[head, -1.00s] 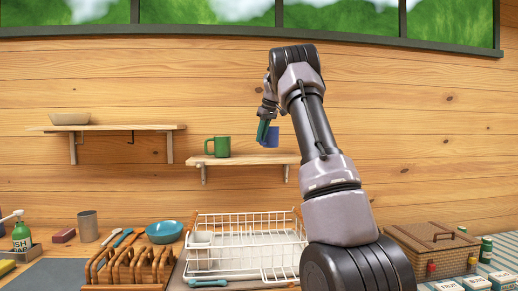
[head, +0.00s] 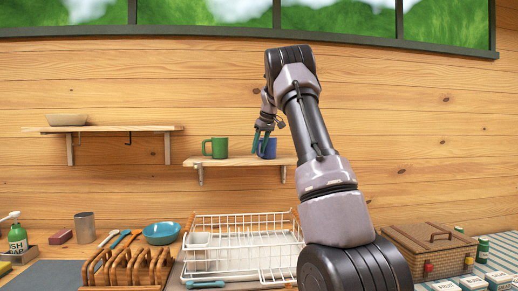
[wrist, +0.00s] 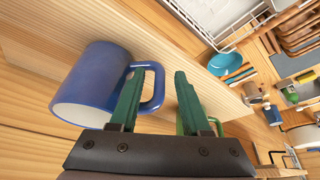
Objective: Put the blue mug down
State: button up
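The blue mug (head: 271,150) stands upright on the right wall shelf (head: 235,162), near its right end. In the wrist view the blue mug (wrist: 88,85) is at the left, its handle toward my fingers. My gripper (head: 262,137) is at the mug's handle; in the wrist view my gripper (wrist: 165,75) has its green fingers spread apart. The left finger overlaps the handle's opening, and the outer part of the handle lies between the fingers without both touching it. Whether the left finger touches the handle is unclear.
A green mug (head: 215,147) stands on the same shelf, left of the blue one. A bowl (head: 67,119) sits on the left shelf (head: 110,129). Below are a white dish rack (head: 243,236), a teal bowl (head: 162,233) and a wicker basket (head: 430,248).

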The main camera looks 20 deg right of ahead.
jog(key=v, duration=1.2)
jog(key=s+a+r+m, duration=0.25)
jog(key=s+a, duration=0.35)
jog(key=s, duration=0.4)
jog(key=s+a+f+m+t, duration=0.1)
jog(key=s+a+f, duration=0.3)
jog(key=s, duration=0.6)
jog(key=s+a+f+m+t, duration=0.1)
jog(key=s+a+f, duration=0.4)
jog(key=s, duration=0.5)
jog(key=s+a+f+m, duration=0.3)
jog(key=s+a+f, duration=0.1)
jog(key=s, duration=0.5)
jog(key=shift+s+a+f+t+y, duration=0.3)
jog(key=shift+s+a+f+t, duration=0.1)
jog(key=shift+a, duration=0.15)
